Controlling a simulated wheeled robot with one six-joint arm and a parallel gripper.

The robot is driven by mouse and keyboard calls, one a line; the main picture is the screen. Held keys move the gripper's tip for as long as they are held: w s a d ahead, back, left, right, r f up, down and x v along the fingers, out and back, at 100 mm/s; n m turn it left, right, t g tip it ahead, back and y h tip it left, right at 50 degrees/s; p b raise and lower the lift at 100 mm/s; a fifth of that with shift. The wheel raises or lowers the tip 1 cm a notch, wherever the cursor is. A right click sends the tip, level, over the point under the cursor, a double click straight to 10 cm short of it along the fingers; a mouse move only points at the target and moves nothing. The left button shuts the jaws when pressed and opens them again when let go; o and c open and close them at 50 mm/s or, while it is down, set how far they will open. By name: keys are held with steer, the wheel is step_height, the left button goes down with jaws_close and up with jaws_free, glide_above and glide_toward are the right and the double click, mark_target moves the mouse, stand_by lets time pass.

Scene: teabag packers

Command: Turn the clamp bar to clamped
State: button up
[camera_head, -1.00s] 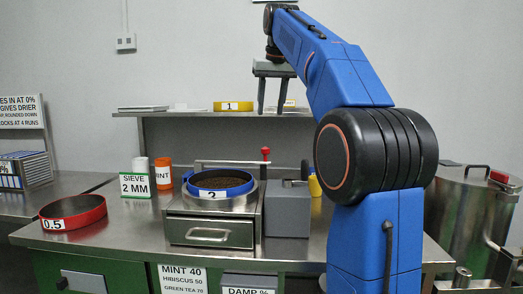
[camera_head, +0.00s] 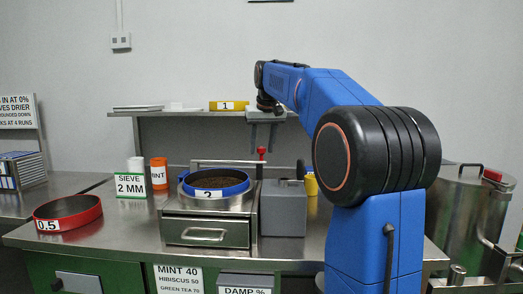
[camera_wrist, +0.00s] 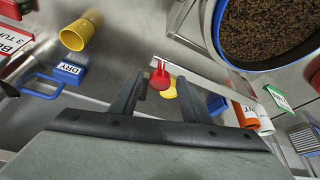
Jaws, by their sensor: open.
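The clamp bar (camera_head: 222,162) is a thin metal bar running left to right behind the blue sieve marked 2 (camera_head: 215,183). An upright lever with a red knob (camera_head: 262,151) stands at its right end. My gripper (camera_head: 264,145) is open, pointing down above the red knob in the head view, with nothing held. In the wrist view my open fingers (camera_wrist: 156,95) frame the red knob (camera_wrist: 160,74), which shows just beyond and between them. I cannot tell whether either finger touches it. The sieve (camera_wrist: 270,40) shows dark leaf at the upper right there.
A grey box (camera_head: 283,210) stands right of the sieve drawer unit (camera_head: 205,230). A yellow scoop or cup (camera_head: 311,185) is behind the box. A shelf (camera_head: 180,114) runs behind. A red 0.5 sieve (camera_head: 67,214) sits left; the bench front is clear there.

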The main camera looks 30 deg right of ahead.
steer(key=shift+w+f, duration=0.25)
steer(key=shift+f, duration=0.45)
steer(key=shift+c, duration=0.4)
jaws_close()
steer(key=shift+s, duration=0.1)
